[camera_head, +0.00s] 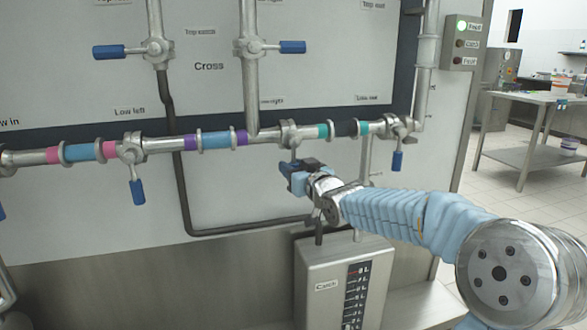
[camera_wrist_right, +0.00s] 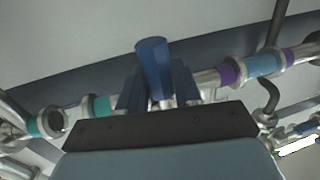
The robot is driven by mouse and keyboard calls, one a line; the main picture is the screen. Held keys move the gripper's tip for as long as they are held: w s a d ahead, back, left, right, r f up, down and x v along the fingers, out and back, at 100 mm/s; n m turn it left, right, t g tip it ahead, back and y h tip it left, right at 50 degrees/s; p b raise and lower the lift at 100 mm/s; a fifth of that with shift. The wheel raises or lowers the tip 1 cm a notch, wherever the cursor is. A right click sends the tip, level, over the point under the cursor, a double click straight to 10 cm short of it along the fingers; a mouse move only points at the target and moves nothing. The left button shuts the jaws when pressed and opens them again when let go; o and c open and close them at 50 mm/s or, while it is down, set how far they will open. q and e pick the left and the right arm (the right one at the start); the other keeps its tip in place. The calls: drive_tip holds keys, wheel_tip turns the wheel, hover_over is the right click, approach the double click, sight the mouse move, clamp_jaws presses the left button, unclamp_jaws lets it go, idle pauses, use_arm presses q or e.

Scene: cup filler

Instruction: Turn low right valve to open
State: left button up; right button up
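The low right valve (camera_head: 289,136) sits on the horizontal pipe, with its stem pointing down. My right gripper (camera_head: 297,176) is just below this valve and hides its handle in the head view. In the right wrist view, the blue valve handle (camera_wrist_right: 153,62) stands between the two dark blue fingers of my right gripper (camera_wrist_right: 160,92). The fingers are apart, one on each side of the handle. Whether either finger touches it is hard to tell.
Another blue-handled valve (camera_head: 398,142) hangs to the right, and the low left valve (camera_head: 133,165) to the left. A grey control box (camera_head: 318,284) stands below my gripper. An indicator panel with a lit green lamp (camera_head: 461,27) is at upper right. A table (camera_head: 520,97) stands beyond.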

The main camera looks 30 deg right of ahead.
clamp_jaws()
